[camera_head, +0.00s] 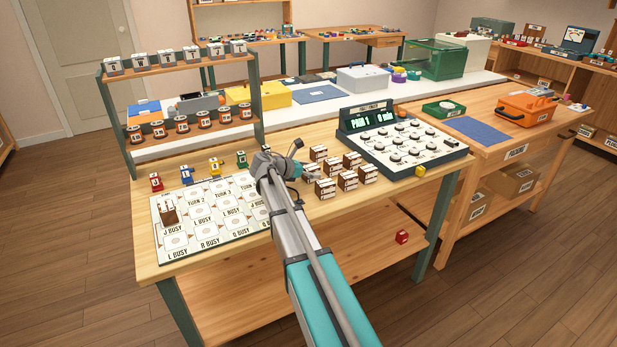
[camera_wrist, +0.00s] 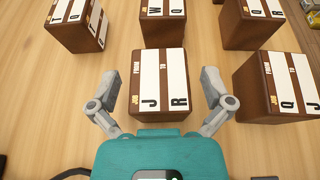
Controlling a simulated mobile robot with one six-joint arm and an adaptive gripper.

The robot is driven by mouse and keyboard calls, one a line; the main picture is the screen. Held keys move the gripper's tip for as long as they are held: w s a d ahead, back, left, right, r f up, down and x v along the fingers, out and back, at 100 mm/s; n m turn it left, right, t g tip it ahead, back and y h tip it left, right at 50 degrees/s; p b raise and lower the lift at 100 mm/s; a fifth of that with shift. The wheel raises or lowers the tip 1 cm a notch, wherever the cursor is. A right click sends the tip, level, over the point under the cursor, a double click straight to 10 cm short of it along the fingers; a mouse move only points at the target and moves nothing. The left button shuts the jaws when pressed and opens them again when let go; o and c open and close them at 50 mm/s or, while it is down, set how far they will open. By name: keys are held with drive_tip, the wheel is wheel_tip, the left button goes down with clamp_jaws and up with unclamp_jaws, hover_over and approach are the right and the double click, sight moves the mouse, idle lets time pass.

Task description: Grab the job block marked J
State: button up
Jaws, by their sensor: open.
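Brown job blocks with white lettered tops stand in a group (camera_head: 347,180) on the front table, right of my gripper (camera_head: 297,160). In the wrist view, my gripper (camera_wrist: 161,88) is open, its fingers apart on either side of a block reading J and R (camera_wrist: 160,84). No contact with the block is clear. A block at right reads Q and J (camera_wrist: 277,88). Blocks at top middle (camera_wrist: 163,20) and top right (camera_wrist: 252,22) are partly cut off.
A white board of labelled cells (camera_head: 215,212) lies at left with one brown block (camera_head: 168,213) on it. Small coloured pieces (camera_head: 186,176) stand behind it. A dial console (camera_head: 404,145) stands at right. A rack (camera_head: 190,95) rises at back left. A red block (camera_head: 402,237) sits below.

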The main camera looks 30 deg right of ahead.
drive_tip(key=shift+d+f, duration=0.1)
drive_tip(key=shift+d, duration=0.15)
drive_tip(key=shift+c, duration=0.3)
drive_tip(key=c, duration=1.1)
